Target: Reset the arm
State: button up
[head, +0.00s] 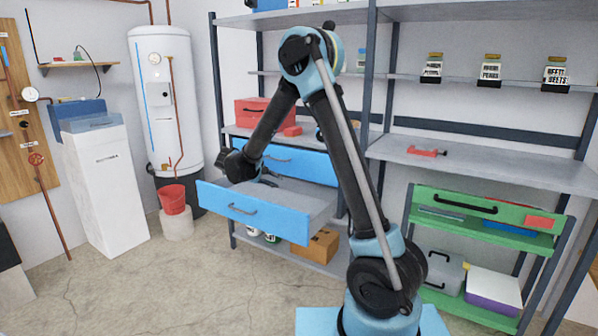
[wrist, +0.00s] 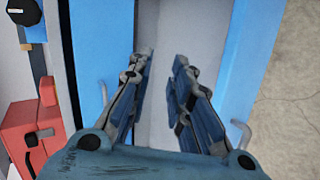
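My gripper (wrist: 162,85) is open in the wrist view, its two fingers apart with nothing between them. In the head view my gripper (head: 270,178) is over the blue drawer (head: 240,207), which is pulled out from the shelf unit. The drawer's grey inside shows below and between the fingers in the wrist view, and looks empty where I can see it. My arm is bent, with its elbow high and the forearm reaching down to the left. The fingertips are partly hidden behind the wrist in the head view.
A red toolbox (head: 262,112) sits on the shelf behind the drawer. A cardboard box (head: 315,245) is below it. A green cart (head: 490,208) stands at right, jars line the upper shelf (head: 460,77), and a red bucket (head: 172,199) stands left. The concrete floor at front left is clear.

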jog(key=s+d+r+m+g+y, duration=0.1)
jog(key=s+d+r+m+g, duration=0.15)
jog(key=s+d, duration=0.75)
jog(key=s+d+r+m+g+y, duration=0.15)
jog(key=s+d+r, duration=0.4)
jog(key=d, duration=0.95)
jog(key=s+d+f+m+y, duration=0.1)
jog(key=s+f, duration=0.2)
jog(key=s, duration=0.5)
jog(key=s+d+f+m+g+y, duration=0.1)
jog(key=s+d+f+m+y, duration=0.1)
jog(key=s, duration=0.7)
jog(key=s+d+f+m+y, duration=0.1)
jog(key=s+d+f+y, duration=0.1)
jog(key=s+f, duration=0.3)
jog(key=s, duration=0.4)
jog(key=shift+m+g, duration=0.4)
jog(key=shift+s+f, duration=0.1)
jog(key=shift+w+d+f, duration=0.1)
jog(key=shift+w+f, duration=0.1)
jog(key=shift+w, duration=0.25)
